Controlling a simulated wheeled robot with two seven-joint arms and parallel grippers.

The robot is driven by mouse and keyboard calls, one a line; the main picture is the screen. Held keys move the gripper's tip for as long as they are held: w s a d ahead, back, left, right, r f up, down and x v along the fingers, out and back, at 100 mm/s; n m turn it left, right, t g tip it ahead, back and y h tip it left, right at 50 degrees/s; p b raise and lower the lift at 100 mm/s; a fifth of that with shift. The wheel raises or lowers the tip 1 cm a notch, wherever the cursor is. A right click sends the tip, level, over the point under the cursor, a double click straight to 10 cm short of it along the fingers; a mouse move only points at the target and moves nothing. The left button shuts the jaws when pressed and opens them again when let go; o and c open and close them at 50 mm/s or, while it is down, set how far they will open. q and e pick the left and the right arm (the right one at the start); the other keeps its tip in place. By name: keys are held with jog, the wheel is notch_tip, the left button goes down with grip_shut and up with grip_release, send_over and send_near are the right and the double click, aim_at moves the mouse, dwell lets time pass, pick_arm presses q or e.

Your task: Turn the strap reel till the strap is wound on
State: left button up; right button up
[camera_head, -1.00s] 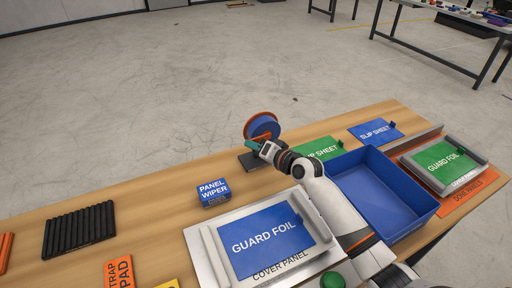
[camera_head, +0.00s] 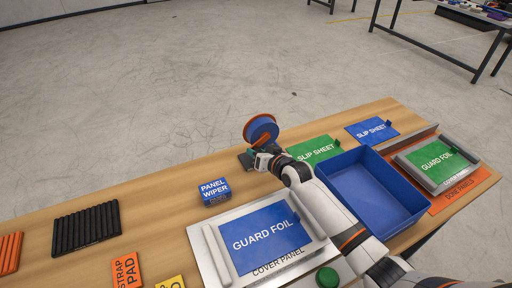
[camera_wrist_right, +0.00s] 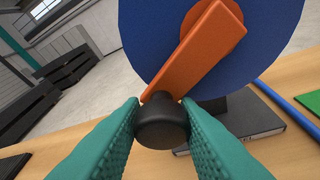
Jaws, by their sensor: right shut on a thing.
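The strap reel (camera_head: 261,129) stands at the far edge of the table, a blue disc with an orange rim behind it. In the right wrist view its blue face (camera_wrist_right: 262,50) carries an orange crank arm (camera_wrist_right: 195,48) slanting from upper right to lower left. A black knob (camera_wrist_right: 161,122) sits at the crank's lower end. My right gripper (camera_head: 262,156) is at the reel; its green fingers (camera_wrist_right: 162,118) are shut on the knob, one on each side. The reel's dark base (camera_wrist_right: 240,118) shows behind. I cannot make out the strap's wound amount. My left gripper is not in view.
A blue bin (camera_head: 372,193) stands right of my right arm. A cover panel (camera_head: 212,262) with guard foil lies in front. A panel wiper box (camera_head: 214,191), black strips (camera_head: 86,229) and a strap pad (camera_head: 127,270) lie to the left. Bare table lies between them.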

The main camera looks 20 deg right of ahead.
jog(key=shift+w+d+f+n+h+p, duration=0.1)
jog(key=shift+d+n+h+p, duration=0.1)
jog(key=shift+n+h+p, duration=0.25)
dwell(0.3)
jog(key=o, duration=0.9)
jog(key=shift+o, duration=0.2)
jog(key=shift+f, duration=0.1)
jog(key=b+v, duration=0.1)
jog(key=v, duration=1.1)
